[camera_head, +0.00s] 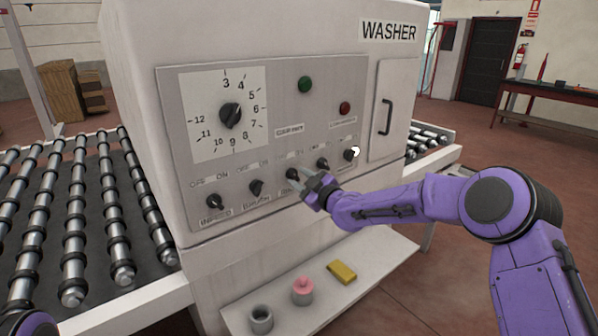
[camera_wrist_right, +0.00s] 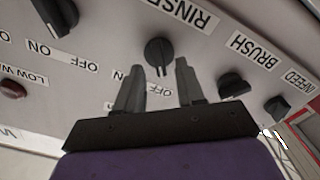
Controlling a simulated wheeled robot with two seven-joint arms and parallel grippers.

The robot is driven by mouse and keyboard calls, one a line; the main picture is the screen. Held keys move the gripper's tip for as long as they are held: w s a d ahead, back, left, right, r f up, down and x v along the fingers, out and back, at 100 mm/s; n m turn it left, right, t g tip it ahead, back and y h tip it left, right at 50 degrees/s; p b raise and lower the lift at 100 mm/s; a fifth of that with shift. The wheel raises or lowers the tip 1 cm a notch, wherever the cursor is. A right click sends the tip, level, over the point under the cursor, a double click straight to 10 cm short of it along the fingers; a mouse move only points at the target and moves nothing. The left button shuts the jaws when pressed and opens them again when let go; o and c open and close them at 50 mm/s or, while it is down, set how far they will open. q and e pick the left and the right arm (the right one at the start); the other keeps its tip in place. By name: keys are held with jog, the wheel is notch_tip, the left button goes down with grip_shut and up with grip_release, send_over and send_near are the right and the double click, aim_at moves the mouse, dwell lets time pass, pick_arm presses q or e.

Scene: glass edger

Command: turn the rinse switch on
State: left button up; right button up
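The rinse switch (camera_wrist_right: 158,50) is a round black knob beside the RINSE label in the right wrist view, which sees the panel upside down. In the head view, the rinse switch (camera_head: 292,174) is the middle knob of the lower row, partly covered by my right gripper (camera_head: 311,185). My right gripper also shows in the wrist view (camera_wrist_right: 160,68). It is open, with one finger on each side just short of the knob and nothing held. The fingers partly cover the ON and OFF labels. My left gripper is out of view.
BRUSH (camera_wrist_right: 232,85) and INFEED (camera_wrist_right: 277,108) knobs sit close beside. The washer panel (camera_head: 180,120) also has a numbered dial (camera_head: 230,115), green (camera_head: 305,84) and red (camera_head: 345,108) buttons. A shelf (camera_head: 320,290) with small items juts out below.

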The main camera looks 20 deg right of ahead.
jog(key=shift+w+a, duration=0.2)
jog(key=shift+w, duration=0.4)
grip_shut()
